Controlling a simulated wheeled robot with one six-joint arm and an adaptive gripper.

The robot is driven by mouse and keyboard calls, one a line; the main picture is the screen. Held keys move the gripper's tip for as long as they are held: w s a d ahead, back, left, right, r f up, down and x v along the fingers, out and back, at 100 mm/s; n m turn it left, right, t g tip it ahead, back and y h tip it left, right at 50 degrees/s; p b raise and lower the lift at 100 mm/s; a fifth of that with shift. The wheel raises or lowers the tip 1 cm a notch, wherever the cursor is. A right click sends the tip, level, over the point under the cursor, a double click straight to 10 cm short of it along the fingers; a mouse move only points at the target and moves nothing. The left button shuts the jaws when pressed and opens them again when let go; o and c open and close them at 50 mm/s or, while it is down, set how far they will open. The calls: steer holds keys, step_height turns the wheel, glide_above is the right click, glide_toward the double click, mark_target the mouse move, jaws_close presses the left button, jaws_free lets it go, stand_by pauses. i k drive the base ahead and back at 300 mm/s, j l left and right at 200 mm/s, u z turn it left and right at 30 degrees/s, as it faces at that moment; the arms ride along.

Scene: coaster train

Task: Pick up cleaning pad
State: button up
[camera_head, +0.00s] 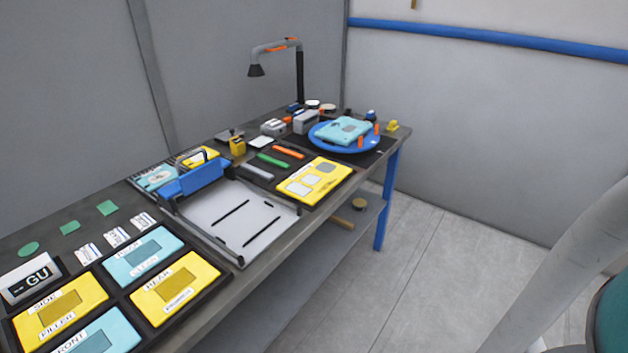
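I cannot tell for sure which item is the cleaning pad. A small flat white square (261,142) lies on the far part of the workbench (222,310), left of the blue round turntable (316,138). A small yellow piece (392,126) sits at the bench's far right corner. My gripper is not in view; only a pale part of my arm shows at the lower right.
A teal case (347,129) rests on the turntable among orange posts. A lamp (274,46) arches over the back. A white tray (240,222) with a blue clamp bar and several yellow and teal panels crowd the bench. Open floor (440,270) lies to the right.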

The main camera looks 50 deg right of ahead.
mark_target(392, 127)
steer(key=z, duration=1.75)
